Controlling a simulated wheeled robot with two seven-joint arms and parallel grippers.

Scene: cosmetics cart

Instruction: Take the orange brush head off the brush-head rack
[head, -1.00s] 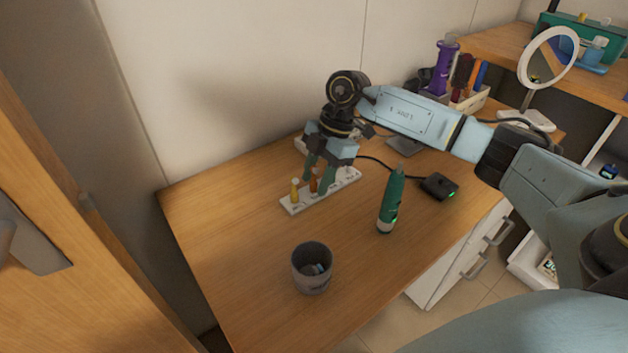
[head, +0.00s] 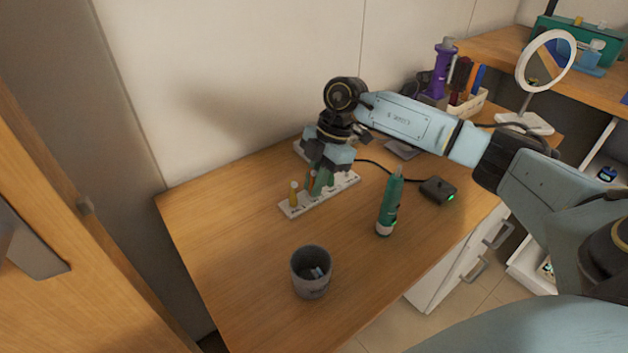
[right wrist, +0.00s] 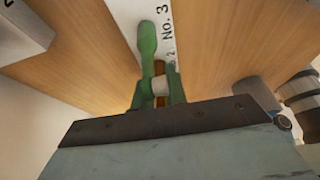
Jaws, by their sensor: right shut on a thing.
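The orange brush head (head: 310,181) is at the white brush-head rack (head: 291,211), mostly hidden by my right gripper (head: 317,184). The gripper points down over the rack, its green fingers shut on the orange brush head. The right wrist view shows my right gripper (right wrist: 160,86) with a pale and orange-brown piece between its fingers. The rack (right wrist: 127,12) there carries the label "No. 3". I cannot tell whether the brush head's base is clear of the rack. My left gripper is not in view.
A green handle (head: 389,205) stands upright right of the rack. A black block (head: 438,190) with a green light and a cable lies behind it. A grey cup (head: 311,272) stands in front. A white round mirror (head: 525,118) is at the back right.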

